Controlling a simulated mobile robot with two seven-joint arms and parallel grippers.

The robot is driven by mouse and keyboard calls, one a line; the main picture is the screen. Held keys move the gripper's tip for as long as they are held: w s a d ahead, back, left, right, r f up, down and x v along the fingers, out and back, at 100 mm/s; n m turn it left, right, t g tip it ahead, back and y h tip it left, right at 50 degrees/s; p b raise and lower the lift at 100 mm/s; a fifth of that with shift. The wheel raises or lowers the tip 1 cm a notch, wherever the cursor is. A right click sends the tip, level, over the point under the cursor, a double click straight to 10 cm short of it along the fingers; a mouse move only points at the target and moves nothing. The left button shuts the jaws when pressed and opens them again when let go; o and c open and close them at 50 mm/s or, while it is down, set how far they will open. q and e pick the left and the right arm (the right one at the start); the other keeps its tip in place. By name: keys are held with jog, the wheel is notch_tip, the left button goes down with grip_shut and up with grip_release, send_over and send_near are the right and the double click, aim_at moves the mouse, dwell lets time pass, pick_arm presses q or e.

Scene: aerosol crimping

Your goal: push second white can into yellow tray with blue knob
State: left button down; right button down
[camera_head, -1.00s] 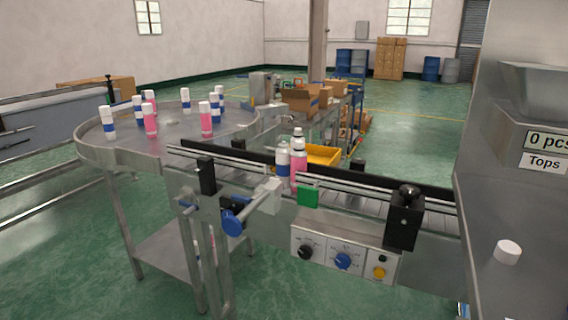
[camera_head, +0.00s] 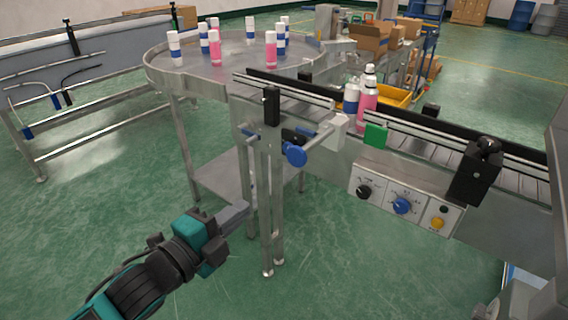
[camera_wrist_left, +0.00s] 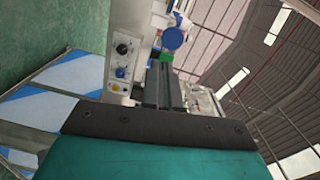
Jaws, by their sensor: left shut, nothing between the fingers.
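A white can with a blue band (camera_head: 351,100) stands upright on the conveyor, beside a pink can (camera_head: 368,104). Another white top shows just behind them, its body mostly hidden. The yellow tray (camera_head: 402,96) lies behind the conveyor, partly hidden by cans and rail. The blue knob (camera_head: 295,154) sits at the near end of a rod whose other end meets a white block (camera_head: 338,130) at the conveyor side. My left gripper (camera_head: 236,214) is shut and empty, below and left of the knob, apart from it. The knob also shows beyond the fingers in the left wrist view (camera_wrist_left: 173,39).
A round steel table (camera_head: 160,72) with several cans stands left of the conveyor. A green block (camera_head: 376,136), a control panel (camera_head: 403,202) and a black clamp (camera_head: 474,175) line the conveyor's near side. Conveyor legs stand just right of my left gripper.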

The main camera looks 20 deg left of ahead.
aim_at(296, 158)
pick_arm(q)
notch_tip(296, 158, up, 2)
jog(key=shift+w+d+r+m+h, duration=0.1)
jog(key=shift+m+h, duration=0.3)
jog(key=shift+m, duration=0.5)
jog(key=shift+w, duration=0.1)
jog(key=x, duration=1.3)
jog(key=shift+w+d+r, duration=0.1)
jog(key=shift+w+d, duration=0.1)
jog(key=shift+w, duration=0.15)
